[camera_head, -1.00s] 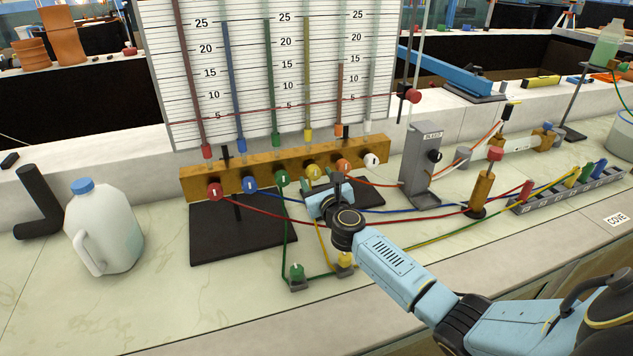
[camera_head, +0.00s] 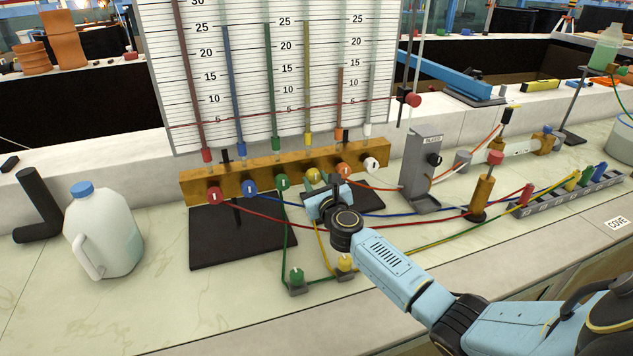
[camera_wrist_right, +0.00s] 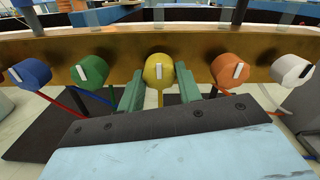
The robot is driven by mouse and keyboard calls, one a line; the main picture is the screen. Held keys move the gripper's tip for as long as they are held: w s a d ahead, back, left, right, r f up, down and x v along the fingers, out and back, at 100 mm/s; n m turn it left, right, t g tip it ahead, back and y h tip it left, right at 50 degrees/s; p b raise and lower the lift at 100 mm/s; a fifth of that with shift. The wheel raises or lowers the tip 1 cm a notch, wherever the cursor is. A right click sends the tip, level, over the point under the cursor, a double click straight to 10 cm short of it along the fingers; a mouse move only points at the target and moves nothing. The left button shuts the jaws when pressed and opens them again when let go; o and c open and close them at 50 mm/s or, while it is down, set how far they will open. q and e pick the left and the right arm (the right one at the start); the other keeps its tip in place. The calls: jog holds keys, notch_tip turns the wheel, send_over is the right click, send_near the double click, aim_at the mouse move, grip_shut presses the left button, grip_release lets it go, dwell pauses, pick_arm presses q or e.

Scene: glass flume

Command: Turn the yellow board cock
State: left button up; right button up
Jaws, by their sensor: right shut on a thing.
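The yellow board cock (camera_head: 313,175) is a round yellow knob on the front of the brass bar, between the green and orange cocks. In the right wrist view the yellow cock (camera_wrist_right: 158,67) shows a white mark standing upright. My right gripper (camera_head: 325,188) is at this cock in the head view. Its two green fingers, seen in the wrist view (camera_wrist_right: 159,83), are one on each side of the yellow knob, shut on it. The gripper body hides the knob's lower part in the head view. My left gripper is not in view.
The green cock (camera_wrist_right: 88,72) and orange cock (camera_wrist_right: 229,70) are close on either side. Red, blue and white cocks share the brass bar (camera_head: 225,178). Hoses hang below. A grey bleed stand (camera_head: 418,170) is at right, a jug (camera_head: 103,235) at left.

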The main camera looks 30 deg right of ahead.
jog(key=n+p, duration=0.2)
jog(key=n, duration=0.1)
jog(key=shift+r+n, duration=0.1)
jog(key=shift+n, duration=0.3)
jog(key=n+p, duration=0.1)
jog(key=n, duration=0.2)
jog(key=shift+n, duration=0.3)
jog(key=n+p, duration=0.1)
jog(key=n, duration=0.4)
jog(key=n+p, duration=0.1)
jog(key=n, duration=0.4)
jog(key=shift+p, duration=0.3)
jog(key=shift+n, duration=0.3)
jog(key=o, duration=1)
jog(key=shift+s, duration=0.15)
